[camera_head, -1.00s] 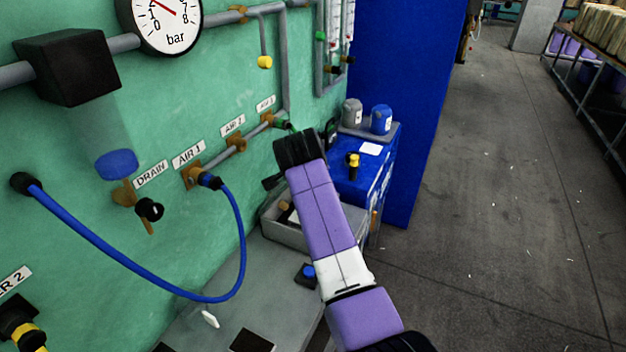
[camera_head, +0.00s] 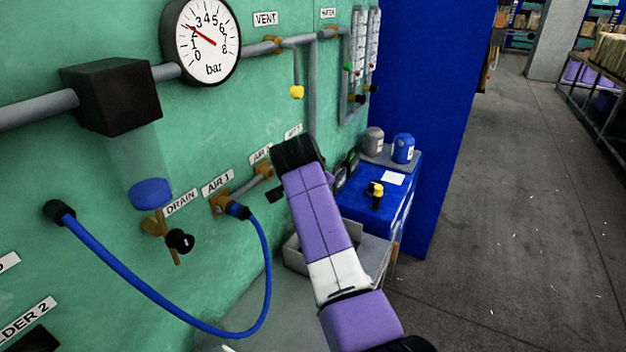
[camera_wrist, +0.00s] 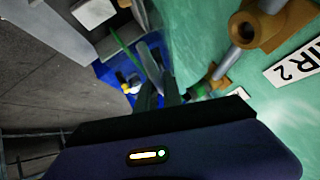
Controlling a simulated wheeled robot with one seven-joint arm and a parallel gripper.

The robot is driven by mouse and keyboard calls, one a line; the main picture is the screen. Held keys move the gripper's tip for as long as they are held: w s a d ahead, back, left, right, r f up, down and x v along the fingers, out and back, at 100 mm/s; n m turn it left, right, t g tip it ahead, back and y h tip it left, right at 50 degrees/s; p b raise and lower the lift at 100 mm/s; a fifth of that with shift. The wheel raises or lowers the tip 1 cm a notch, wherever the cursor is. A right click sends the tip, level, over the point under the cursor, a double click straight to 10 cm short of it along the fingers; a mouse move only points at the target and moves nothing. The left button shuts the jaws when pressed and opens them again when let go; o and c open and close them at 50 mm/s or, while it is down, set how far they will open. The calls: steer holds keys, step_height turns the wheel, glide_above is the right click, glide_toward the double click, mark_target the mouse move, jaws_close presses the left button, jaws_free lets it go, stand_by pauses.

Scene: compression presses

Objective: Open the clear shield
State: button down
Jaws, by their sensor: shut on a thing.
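I cannot surely pick out the clear shield in either view. A thin green strip (camera_wrist: 122,47) shows beyond the fingers in the wrist view, and I cannot tell if it is a shield edge. My gripper (camera_wrist: 158,92) points towards the blue cabinet (camera_wrist: 112,72). Its dark fingers are close together on something I cannot make out, with a grey shape in front of them. In the head view my purple arm reaches in front of the green wall and hides most of the gripper.
A pipe with a pressure gauge (camera_head: 201,38), a black box (camera_head: 112,92) and brass valves runs along the green wall. A blue hose (camera_head: 150,285) loops below. The blue cabinet carries a grey and a blue canister (camera_head: 403,148). The floor (camera_head: 490,190) at right is free.

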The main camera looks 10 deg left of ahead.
steer(key=c, duration=1.8)
jaws_free()
steer(key=shift+f, duration=0.15)
steer(key=shift+o, duration=0.2)
steer(key=b+v, duration=0.1)
steer(key=v, duration=0.7)
